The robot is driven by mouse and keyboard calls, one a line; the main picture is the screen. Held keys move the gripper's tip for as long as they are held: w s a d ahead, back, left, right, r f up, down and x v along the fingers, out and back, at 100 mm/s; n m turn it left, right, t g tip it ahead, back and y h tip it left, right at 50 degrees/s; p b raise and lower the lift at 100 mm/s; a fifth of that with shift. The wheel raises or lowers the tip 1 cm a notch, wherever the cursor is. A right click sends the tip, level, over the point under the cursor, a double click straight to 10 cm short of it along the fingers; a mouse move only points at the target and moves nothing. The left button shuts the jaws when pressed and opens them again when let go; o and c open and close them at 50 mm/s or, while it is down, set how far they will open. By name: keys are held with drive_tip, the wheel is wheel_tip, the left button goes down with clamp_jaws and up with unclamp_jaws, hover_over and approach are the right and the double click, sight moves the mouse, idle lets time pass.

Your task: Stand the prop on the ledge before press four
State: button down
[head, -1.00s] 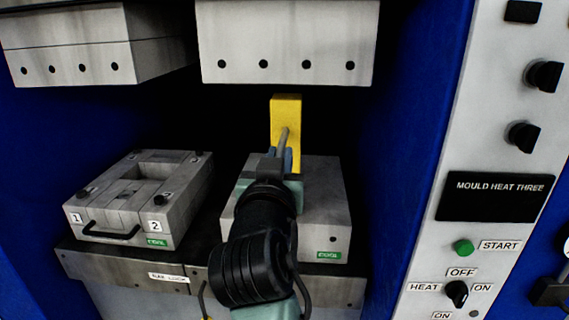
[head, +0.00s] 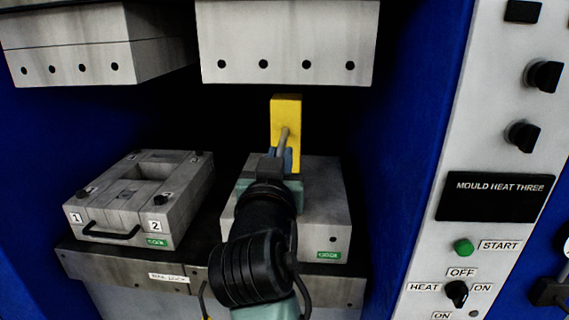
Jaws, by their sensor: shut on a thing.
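The prop seems to be the yellow upright block (head: 287,112), in the middle of the head view, below the upper press block. My gripper (head: 282,156) reaches in over the right-hand grey mould and is shut on a grey rod-like part (head: 284,138) in front of the yellow block. I cannot tell whether the rod belongs to the block. The panel beside this press reads "MOULD HEAT THREE" (head: 496,196); no label for press four is readable.
A right-hand grey mould (head: 325,200) lies under my gripper. A left-hand mould (head: 140,195) with a black handle sits on the press bed (head: 120,268). Upper blocks (head: 288,40) hang close above. Blue side walls (head: 405,150) bound the opening. Switches and a green button (head: 463,247) are at right.

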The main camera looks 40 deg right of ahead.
drive_tip(key=shift+r+p, duration=0.45)
drive_tip(key=shift+r, duration=0.35)
